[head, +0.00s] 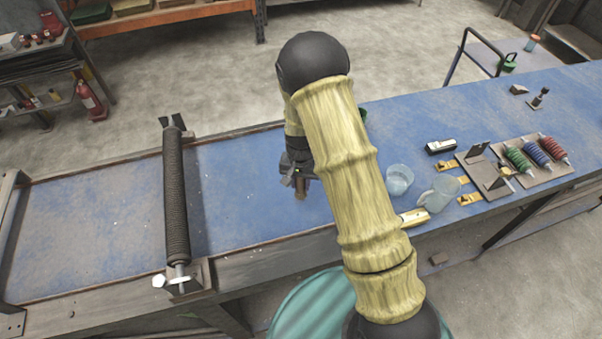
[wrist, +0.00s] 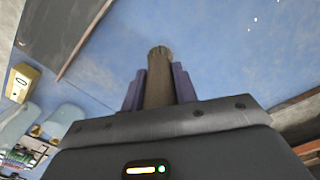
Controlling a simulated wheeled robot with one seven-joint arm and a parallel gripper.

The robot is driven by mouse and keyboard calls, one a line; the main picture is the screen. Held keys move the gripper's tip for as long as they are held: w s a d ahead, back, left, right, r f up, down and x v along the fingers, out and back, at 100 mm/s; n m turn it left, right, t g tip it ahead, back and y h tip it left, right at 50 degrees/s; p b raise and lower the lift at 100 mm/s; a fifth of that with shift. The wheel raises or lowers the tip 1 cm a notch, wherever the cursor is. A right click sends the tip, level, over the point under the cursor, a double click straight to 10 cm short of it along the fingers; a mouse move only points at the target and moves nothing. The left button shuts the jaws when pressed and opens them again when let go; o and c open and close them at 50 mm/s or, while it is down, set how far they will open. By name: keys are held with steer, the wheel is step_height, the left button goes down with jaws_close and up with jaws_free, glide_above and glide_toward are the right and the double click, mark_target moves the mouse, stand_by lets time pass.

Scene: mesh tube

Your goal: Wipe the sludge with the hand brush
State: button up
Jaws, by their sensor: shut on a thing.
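My gripper (head: 300,181) hangs over the blue bench top (head: 235,190), right of the dark ribbed roller (head: 175,200). It is shut on a brown, wooden-looking piece, which I take to be the hand brush (head: 300,193). In the wrist view, the brush (wrist: 157,62) stands upright between the two purple fingers of my gripper (wrist: 160,88). Only its plain brown end shows and no bristles can be seen. I cannot make out a clear patch of sludge. A few small white specks lie on the bench top around the roller.
Right of my arm stand a clear cup (head: 399,180) and a clear jug (head: 437,192), with a yellow-and-white item (head: 412,218) near the front edge. Further right are a handheld device (head: 440,146) and a plate with coloured ribbed pieces (head: 538,158). The bench between roller and gripper is clear.

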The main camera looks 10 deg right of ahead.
step_height(320, 180, up, 2)
steer(key=shift+s+r+p, duration=0.15)
steer(key=shift+r+p, duration=0.05)
steer(key=shift+p, duration=0.35)
steer(key=shift+d, duration=0.15)
steer(key=shift+r+p, duration=0.1)
steer(key=shift+p, duration=0.8)
steer(key=shift+f, duration=0.2)
